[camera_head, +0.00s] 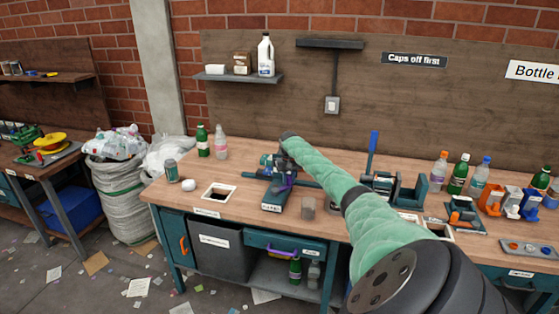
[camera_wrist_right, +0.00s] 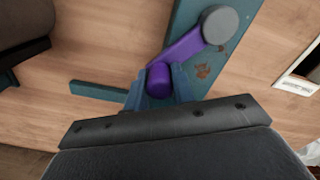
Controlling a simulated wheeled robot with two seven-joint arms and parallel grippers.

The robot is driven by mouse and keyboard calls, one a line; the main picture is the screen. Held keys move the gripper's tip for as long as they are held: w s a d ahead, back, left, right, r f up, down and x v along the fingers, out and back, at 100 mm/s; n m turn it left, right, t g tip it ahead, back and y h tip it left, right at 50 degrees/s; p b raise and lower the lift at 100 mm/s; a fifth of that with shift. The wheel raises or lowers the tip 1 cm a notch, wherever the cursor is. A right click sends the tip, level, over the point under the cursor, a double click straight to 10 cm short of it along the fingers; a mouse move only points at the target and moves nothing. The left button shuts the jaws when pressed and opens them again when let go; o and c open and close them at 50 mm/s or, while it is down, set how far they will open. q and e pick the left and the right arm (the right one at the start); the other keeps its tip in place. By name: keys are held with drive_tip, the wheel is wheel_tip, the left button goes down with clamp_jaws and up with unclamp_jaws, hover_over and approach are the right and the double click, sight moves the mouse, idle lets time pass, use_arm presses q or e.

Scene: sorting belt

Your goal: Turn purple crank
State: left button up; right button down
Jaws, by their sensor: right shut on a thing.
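The purple crank (camera_wrist_right: 184,46) shows in the right wrist view, with a flat purple arm running from a round grey hub (camera_wrist_right: 220,25) down to a purple knob (camera_wrist_right: 159,80). My right gripper (camera_wrist_right: 160,84) is shut on that knob, with a teal finger on each side of it. In the head view my right gripper (camera_head: 283,165) is over the crank device (camera_head: 275,200) on the bench, and the arm hides part of it. A bit of purple (camera_head: 287,181) shows beside the fingers. My left gripper is not in view.
A green bottle (camera_head: 203,140) and a clear bottle (camera_head: 221,141) stand behind left. Several bottles and fixtures crowd the right end.

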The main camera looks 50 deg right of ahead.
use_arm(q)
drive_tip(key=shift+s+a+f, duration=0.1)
use_arm(e)
drive_tip(key=shift+w, duration=0.1)
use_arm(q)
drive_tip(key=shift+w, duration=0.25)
use_arm(e)
drive_tip(key=c, duration=1.2)
unclamp_jaws()
drive_tip(key=shift+o, duration=0.2)
drive_tip(key=shift+r, duration=0.25)
wheel_tip(320, 180, up, 5)
drive_tip(key=shift+r+b, duration=0.2)
drive_tip(key=shift+b, duration=1.05)
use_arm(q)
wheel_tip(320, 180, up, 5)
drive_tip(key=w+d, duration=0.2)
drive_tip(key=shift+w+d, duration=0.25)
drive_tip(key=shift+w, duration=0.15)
use_arm(e)
drive_tip(key=shift+r, duration=0.95)
